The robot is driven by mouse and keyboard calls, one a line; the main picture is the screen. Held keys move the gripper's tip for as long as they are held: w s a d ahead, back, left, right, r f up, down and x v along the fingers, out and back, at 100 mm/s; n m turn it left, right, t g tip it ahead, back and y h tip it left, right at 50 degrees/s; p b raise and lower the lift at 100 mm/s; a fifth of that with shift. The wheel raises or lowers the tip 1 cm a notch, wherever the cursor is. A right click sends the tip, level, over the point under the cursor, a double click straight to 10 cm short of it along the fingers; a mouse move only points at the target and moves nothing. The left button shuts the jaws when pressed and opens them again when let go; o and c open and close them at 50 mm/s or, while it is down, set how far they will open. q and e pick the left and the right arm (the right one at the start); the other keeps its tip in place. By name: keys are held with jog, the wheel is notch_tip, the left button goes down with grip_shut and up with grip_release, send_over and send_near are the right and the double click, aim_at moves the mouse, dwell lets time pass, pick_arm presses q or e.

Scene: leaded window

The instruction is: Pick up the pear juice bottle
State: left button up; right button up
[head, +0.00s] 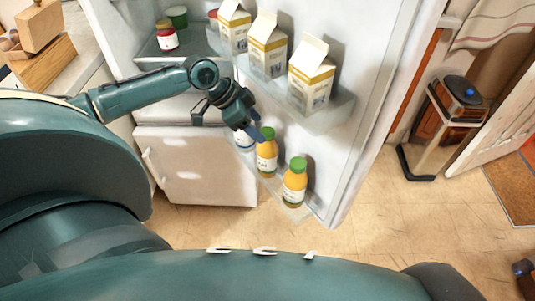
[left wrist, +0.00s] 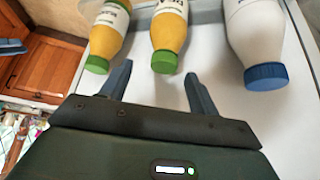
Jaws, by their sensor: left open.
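Two yellow juice bottles with green caps stand in the low shelf of the open fridge door: one nearer my left gripper (head: 267,158), one further right (head: 294,184). Their labels are too small to read, so I cannot tell which is pear. My left gripper (head: 257,134) is open and empty, close to the nearer bottle's cap. In the left wrist view, one juice bottle (left wrist: 168,32) lies ahead between the fingers (left wrist: 158,70), and the other (left wrist: 108,32) is to its left. Part of what looks like my right gripper (head: 525,268) shows at the lower right edge; its fingers are unclear.
A white bottle with a blue cap (left wrist: 256,38) stands beside the juice bottles, partly hidden by my gripper in the head view. Several cartons (head: 268,45) fill the door shelf above. A jar with a red label (head: 167,38) is inside the fridge.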

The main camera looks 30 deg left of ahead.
aim_at(266, 131)
pick_arm(q)
jog(key=x, duration=0.5)
jog(key=shift+w+f+p, duration=0.2)
jog(key=shift+w+p, duration=0.1)
jog(key=shift+w, duration=0.15)
grip_shut()
dwell(0.3)
